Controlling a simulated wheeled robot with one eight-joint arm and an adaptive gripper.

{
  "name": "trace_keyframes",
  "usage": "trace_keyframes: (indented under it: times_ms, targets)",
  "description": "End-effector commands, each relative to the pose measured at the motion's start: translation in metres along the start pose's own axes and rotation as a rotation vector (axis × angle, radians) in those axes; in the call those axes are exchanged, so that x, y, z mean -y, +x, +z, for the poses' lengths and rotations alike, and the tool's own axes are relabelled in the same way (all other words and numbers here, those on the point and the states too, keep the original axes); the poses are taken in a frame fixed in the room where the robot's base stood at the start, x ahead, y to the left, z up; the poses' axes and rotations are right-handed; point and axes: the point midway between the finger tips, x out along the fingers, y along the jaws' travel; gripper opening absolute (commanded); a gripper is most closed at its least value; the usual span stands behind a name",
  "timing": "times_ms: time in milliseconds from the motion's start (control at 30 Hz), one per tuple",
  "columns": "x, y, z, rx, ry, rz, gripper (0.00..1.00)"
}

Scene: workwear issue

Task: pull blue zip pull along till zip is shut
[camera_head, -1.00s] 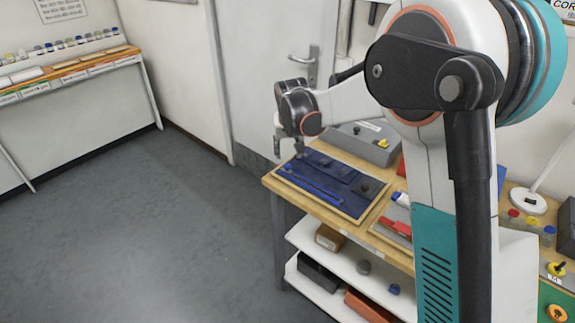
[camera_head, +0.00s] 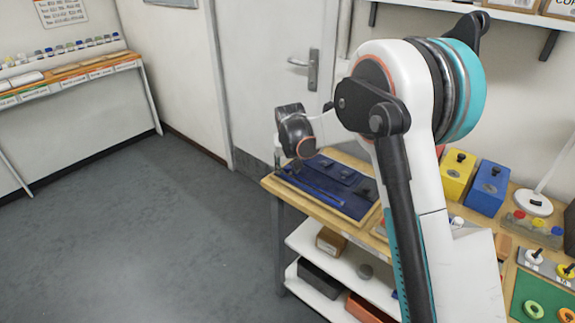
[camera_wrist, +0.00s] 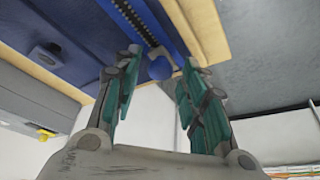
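The blue zip pull (camera_wrist: 160,68) shows in the wrist view at the near end of the zip (camera_wrist: 133,18), a dark toothed line on a bright blue strip. The strip (camera_head: 322,193) also shows along the front of the navy cloth (camera_head: 338,176) in the head view. My gripper (camera_wrist: 162,58) is open, with one green-padded finger on each side of the pull. Gaps show between the pull and both fingers. In the head view my wrist hangs over the cloth's left end, and the fingertips and pull are hard to make out there.
The cloth lies on a wood-edged board (camera_head: 345,214) on the bench. A grey box with a yellow knob (camera_wrist: 33,118) stands beside it. Yellow (camera_head: 457,178) and blue (camera_head: 487,188) boxes stand farther right. Open floor (camera_head: 150,235) lies left of the bench.

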Motion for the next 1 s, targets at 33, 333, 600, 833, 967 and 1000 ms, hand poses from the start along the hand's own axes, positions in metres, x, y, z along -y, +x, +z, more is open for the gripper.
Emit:
trace_keyframes:
  times_ms: [33,333,600,833,967,1000]
  targets:
    - [0.0,0.0,0.0,0.0,0.0,0.0,0.22]
    - [-0.001,-0.001,0.001,0.0,0.0,0.0,0.0]
    - [-0.028,-0.011,0.025,0.001,0.003,0.002,0.0]
    - [-0.073,-0.028,0.067,0.001,0.004,0.002,0.0]
    - [-0.097,-0.037,0.09,0.001,0.003,0.002,0.0]
    - [-0.104,-0.04,0.096,0.001,0.004,0.002,0.0]
